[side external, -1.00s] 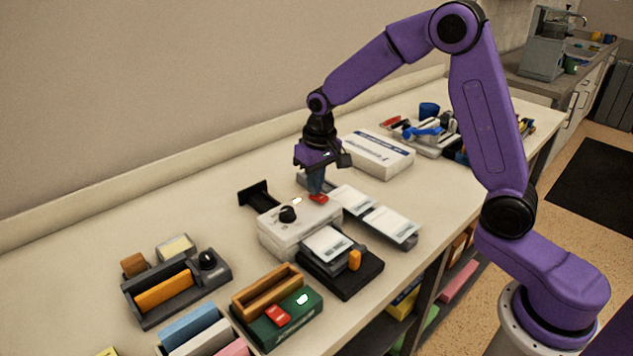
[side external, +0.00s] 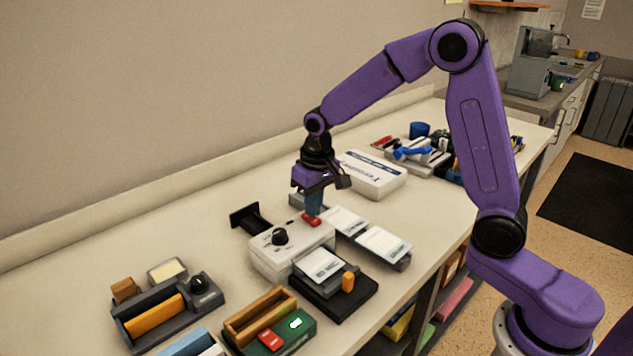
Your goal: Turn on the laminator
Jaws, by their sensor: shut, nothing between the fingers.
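The laminator looks to be the white box-shaped machine (side external: 290,256) in the middle of the bench, with a black knob (side external: 280,237) and a red switch (side external: 311,219) on its top. A black support (side external: 248,218) sticks out behind it. A black tray (side external: 335,296) with a printed sheet (side external: 322,265) and an orange tab (side external: 348,281) is at its front. My gripper (side external: 313,212) points down with its fingers shut and empty, right at the red switch. The fingertips partly cover the switch; I cannot tell whether they touch it or which way it is set.
A rail with printed cards (side external: 384,243) lies right of the machine. A white box (side external: 372,174) stands behind. A green device with a red switch (side external: 271,341) and a grey device with a knob (side external: 165,311) stand at the front left. The bench's back left is clear.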

